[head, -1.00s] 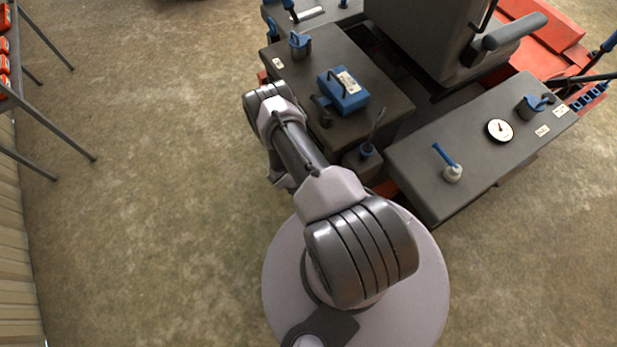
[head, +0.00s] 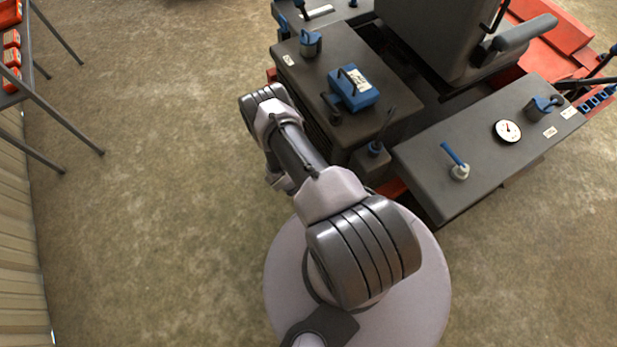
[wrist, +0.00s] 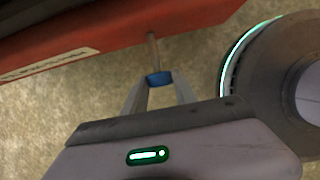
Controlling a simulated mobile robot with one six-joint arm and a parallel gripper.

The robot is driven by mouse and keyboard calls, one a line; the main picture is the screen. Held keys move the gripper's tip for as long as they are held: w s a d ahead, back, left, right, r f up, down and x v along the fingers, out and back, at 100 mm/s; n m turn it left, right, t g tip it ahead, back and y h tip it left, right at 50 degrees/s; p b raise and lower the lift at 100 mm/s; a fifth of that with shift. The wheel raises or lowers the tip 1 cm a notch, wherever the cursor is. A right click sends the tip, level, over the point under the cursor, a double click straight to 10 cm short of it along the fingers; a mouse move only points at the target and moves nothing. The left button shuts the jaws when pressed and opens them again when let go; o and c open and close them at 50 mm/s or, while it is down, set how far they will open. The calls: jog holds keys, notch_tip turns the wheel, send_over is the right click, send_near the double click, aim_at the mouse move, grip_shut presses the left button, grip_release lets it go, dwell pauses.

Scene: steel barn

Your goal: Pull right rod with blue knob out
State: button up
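In the wrist view, a short blue knob (wrist: 159,78) sits on the end of a thin brownish rod (wrist: 153,48). The rod stands out from the edge of a red panel (wrist: 110,38). My gripper (wrist: 159,84) has one finger on each side of the knob, and both tips appear to touch it. It looks shut on the knob. In the head view the rod, the knob and my gripper are hidden behind my arm and the machine. Only one such rod shows.
The grey and red machine, with dark side consoles (head: 480,150), a blue box (head: 354,90) and a seat (head: 425,35), fills the upper right. A metal rack (head: 65,108) with red items stands at the left by a corrugated wall (head: 20,220). Open floor lies between.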

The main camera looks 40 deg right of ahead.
jog(key=o, duration=0.4)
jog(key=shift+a, duration=0.15)
jog(key=shift+o, duration=0.2)
jog(key=p+v, duration=0.7)
jog(key=v, duration=1)
jog(key=shift+r+p, duration=0.15)
jog(key=shift+p, duration=0.25)
jog(key=shift+w, duration=0.1)
